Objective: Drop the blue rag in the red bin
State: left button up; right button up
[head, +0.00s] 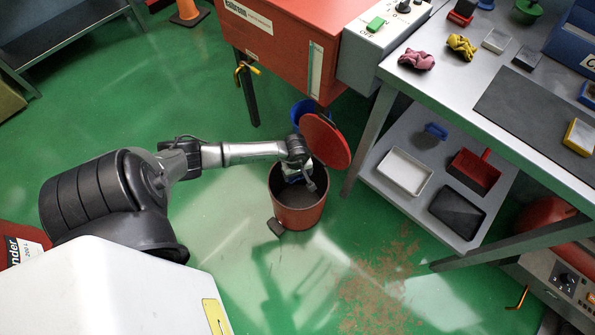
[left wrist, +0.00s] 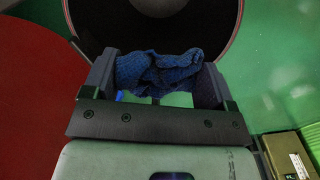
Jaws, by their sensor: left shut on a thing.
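The red bin (head: 300,218) stands on the green floor with its round red lid (head: 325,142) tilted up at the back. My left gripper (head: 306,182) is over the bin's open mouth. In the left wrist view, my left gripper is shut on the crumpled blue rag (left wrist: 160,72), held between its two dark fingers. The bin's dark opening (left wrist: 152,30) shows beyond the rag. In the head view the gripper and wrist mostly hide the rag. My right gripper is not in view.
A blue bin (head: 299,108) stands behind the lid, near the red cabinet (head: 285,40). The grey workbench (head: 445,85) on the right holds a pink rag (head: 416,59) and a yellow rag (head: 461,46). Brown dirt (head: 385,280) lies on the floor at the front.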

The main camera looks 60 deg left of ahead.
pick_arm(q)
notch_tip(320, 180, down, 4)
jog(key=b, duration=0.3)
jog(key=shift+f, duration=0.1)
jog(key=shift+f+b, duration=0.8)
jog(key=shift+f, duration=0.25)
jog(key=o, duration=0.9)
notch_tip(320, 180, up, 14)
jog(key=p, duration=0.7)
jog(key=shift+s, duration=0.1)
jog(key=shift+f, duration=0.1)
